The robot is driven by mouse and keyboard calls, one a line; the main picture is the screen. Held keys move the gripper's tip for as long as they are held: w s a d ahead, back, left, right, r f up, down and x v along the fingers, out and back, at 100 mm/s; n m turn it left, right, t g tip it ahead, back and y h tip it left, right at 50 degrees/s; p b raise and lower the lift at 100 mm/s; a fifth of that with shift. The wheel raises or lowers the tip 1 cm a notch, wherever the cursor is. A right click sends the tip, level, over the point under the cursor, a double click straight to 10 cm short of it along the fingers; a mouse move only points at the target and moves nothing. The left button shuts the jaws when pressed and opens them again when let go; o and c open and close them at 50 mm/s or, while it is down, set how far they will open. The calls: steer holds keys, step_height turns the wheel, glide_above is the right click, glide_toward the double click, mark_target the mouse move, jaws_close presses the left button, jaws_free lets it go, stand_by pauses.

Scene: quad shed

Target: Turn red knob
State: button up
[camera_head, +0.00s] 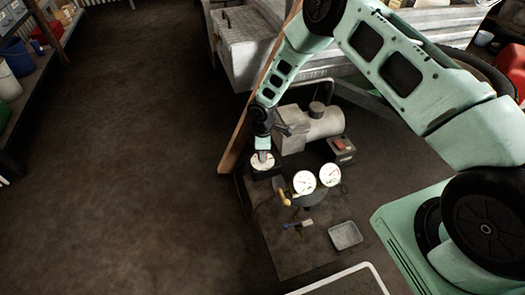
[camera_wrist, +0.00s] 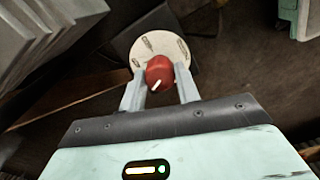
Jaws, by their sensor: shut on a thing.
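The red knob (camera_wrist: 159,72) sits on a round cream dial plate (camera_wrist: 150,45) with several dark marks around it. A white pointer line on the knob points down and to the left in the wrist view. My gripper (camera_wrist: 160,84) is shut on the knob, with one grey finger on each side of it. In the head view my gripper (camera_head: 263,155) reaches down to the dial plate (camera_head: 262,163) from above. The knob is hidden there behind the gripper.
Two white gauges (camera_head: 304,182) stand right of the dial. A grey tank (camera_head: 320,124), a box with a red top (camera_head: 342,147), a blue-handled valve (camera_head: 298,225) and a grey tray (camera_head: 346,235) are close by. The floor at left is clear.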

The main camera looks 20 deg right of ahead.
steer(key=shift+n, duration=0.3)
steer(key=o, duration=1)
steer(key=shift+r, duration=0.1)
step_height(320, 180, up, 17)
steer(key=p, duration=0.2)
steer(key=shift+r+p, duration=0.15)
steer(key=shift+p, duration=0.25)
